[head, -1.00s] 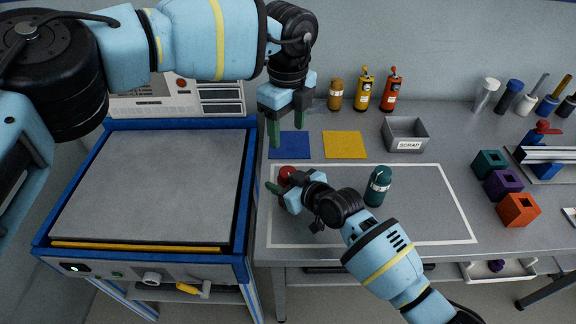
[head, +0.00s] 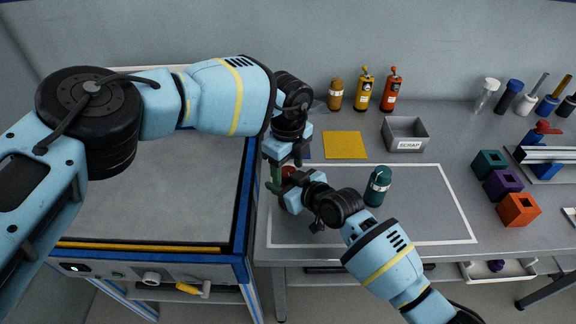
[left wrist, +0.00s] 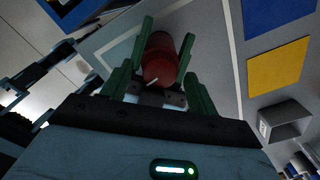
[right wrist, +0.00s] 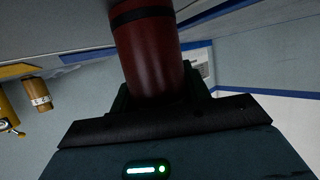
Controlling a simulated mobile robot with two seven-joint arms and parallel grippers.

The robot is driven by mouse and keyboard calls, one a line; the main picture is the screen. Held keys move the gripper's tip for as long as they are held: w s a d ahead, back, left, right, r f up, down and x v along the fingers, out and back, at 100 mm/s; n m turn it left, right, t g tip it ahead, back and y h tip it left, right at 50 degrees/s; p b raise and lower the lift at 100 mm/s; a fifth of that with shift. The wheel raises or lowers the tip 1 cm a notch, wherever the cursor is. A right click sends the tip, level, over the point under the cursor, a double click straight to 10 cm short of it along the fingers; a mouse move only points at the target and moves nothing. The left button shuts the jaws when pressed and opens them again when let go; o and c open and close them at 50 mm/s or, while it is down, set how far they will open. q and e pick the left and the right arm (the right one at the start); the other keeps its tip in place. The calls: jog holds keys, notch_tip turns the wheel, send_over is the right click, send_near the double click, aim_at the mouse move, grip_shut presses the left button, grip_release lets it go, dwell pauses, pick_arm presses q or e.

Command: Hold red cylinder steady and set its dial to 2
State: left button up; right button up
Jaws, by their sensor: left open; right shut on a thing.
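The red cylinder (head: 289,170) is near the left edge of the white-outlined area on the table, partly hidden by my grippers. My right gripper (right wrist: 155,85) is shut on it, and its red body (right wrist: 152,50) with a dark band fills the right wrist view. My left gripper (head: 285,172) is open and points down over the cylinder from above. In the left wrist view the cylinder's top (left wrist: 160,68) lies between my open green fingers (left wrist: 167,32). A short pale mark shows on that top; no dial numbers are readable.
A teal cylinder (head: 377,187) stands right of my right gripper, close to that arm. A yellow mat (head: 345,145), a grey scrap bin (head: 404,134) and several bottles are behind. Coloured blocks (head: 503,184) sit at the right. The outlined area's right half is clear.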

aim_at(288, 171)
pick_arm(q)
jog(key=shift+f, duration=0.1)
jog(key=c, duration=1)
jog(key=shift+m, duration=2.1)
jog(key=o, duration=1)
notch_tip(288, 171, up, 12)
